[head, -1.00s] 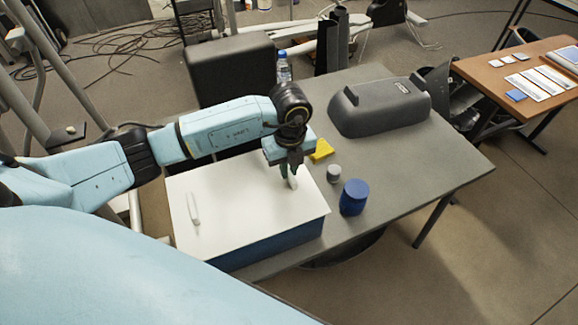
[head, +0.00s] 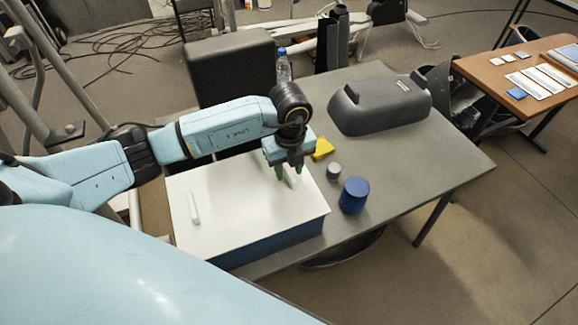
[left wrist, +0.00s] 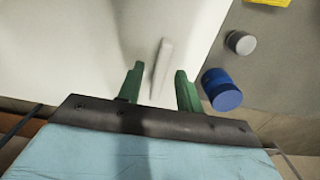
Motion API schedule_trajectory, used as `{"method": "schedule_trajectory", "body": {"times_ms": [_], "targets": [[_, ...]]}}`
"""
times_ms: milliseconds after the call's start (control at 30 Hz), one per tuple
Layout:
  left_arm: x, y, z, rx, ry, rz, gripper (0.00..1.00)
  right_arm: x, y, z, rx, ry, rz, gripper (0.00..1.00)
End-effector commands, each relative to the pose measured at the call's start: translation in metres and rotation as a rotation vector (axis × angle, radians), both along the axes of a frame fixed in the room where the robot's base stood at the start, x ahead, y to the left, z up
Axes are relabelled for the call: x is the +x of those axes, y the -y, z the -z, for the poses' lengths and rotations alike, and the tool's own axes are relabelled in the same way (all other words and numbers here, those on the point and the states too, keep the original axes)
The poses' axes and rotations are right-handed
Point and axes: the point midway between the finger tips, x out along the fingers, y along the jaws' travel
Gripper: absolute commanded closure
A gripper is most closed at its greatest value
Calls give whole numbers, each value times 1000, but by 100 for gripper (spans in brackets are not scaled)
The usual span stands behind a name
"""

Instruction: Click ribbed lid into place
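A white lid (head: 240,215) with two raised white ribs lies on a blue box (head: 265,246) on the grey table. One rib (head: 194,207) is clear at the left. The other rib (left wrist: 162,65) lies near the lid's right side, partly behind my gripper in the head view. My left gripper (head: 289,171) points down over that right rib, and its green fingers are apart. In the left wrist view the fingers (left wrist: 158,82) stand on either side of the rib's near end, with gaps. Contact with the lid cannot be told. My right gripper is out of view.
A blue cylinder (head: 354,195), a small grey cylinder (head: 334,172) and a yellow piece (head: 322,149) stand right of the box. A dark grey device (head: 380,105) and a bottle (head: 284,68) are farther back. The table's right part is clear.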

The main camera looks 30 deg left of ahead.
Motion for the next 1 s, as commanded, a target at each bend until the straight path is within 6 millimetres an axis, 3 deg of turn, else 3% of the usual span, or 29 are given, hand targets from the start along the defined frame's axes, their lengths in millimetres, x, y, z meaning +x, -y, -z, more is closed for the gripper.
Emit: {"method": "schedule_trajectory", "body": {"times_ms": [367, 467, 800, 1000], "targets": [[1, 0, -6, -2, 2, -1, 62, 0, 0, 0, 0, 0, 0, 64], [1, 0, -20, -1, 4, 0, 62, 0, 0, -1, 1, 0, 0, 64], [2, 1, -95, 0, 5, 0, 62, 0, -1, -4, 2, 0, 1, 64], [2, 1, -125, -1, 2, 0, 62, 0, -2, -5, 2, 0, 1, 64]]}}
